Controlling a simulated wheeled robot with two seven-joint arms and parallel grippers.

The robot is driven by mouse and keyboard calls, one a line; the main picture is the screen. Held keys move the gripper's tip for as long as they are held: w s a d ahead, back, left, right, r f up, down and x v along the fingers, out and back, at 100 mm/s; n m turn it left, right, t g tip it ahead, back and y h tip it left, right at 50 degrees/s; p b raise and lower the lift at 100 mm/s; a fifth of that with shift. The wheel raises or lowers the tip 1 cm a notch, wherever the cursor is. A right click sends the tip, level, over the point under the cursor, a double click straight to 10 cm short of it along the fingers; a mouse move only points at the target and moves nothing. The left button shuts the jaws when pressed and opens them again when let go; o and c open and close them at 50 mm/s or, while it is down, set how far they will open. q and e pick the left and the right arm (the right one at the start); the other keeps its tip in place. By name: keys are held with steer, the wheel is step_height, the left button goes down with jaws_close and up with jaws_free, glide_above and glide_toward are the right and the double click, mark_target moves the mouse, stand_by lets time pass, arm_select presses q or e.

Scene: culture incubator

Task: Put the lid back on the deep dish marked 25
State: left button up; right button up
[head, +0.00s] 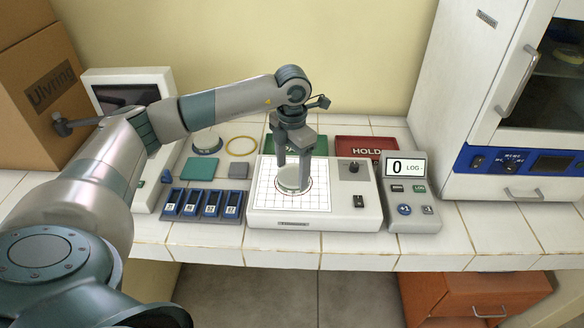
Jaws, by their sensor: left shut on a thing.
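My left gripper (293,160) points down over the gridded plate of a white counting device (264,222). Its two fingers are shut on a pale, greenish round dish or lid (293,180), one finger on each side. The round piece is at or just above the middle of the grid; I cannot tell whether it touches, or whether it is a lid, a dish or both. Another round pale dish with a dark blue rim (207,142) lies behind left of the device. No mark 25 can be read on either. My right gripper is not in view.
A yellow ring (241,146), green pad (200,168), grey block (238,170) and blue-slotted rack (203,203) lie left of the device. A red HOLD tray (367,147) is behind it. A display unit reading 0 (410,190) and an incubator (500,120) stand right.

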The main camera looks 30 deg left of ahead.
arm_select(q)
steer(key=o, duration=1.5)
steer(key=shift+c, duration=0.2)
steer(key=shift+r, duration=0.1)
steer(key=shift+r+p, duration=1.65)
steer(key=shift+r, duration=1.75)
steer(key=shift+c, duration=0.3)
jaws_close()
steer(key=shift+f+b, duration=1.3)
steer(key=shift+f, duration=0.3)
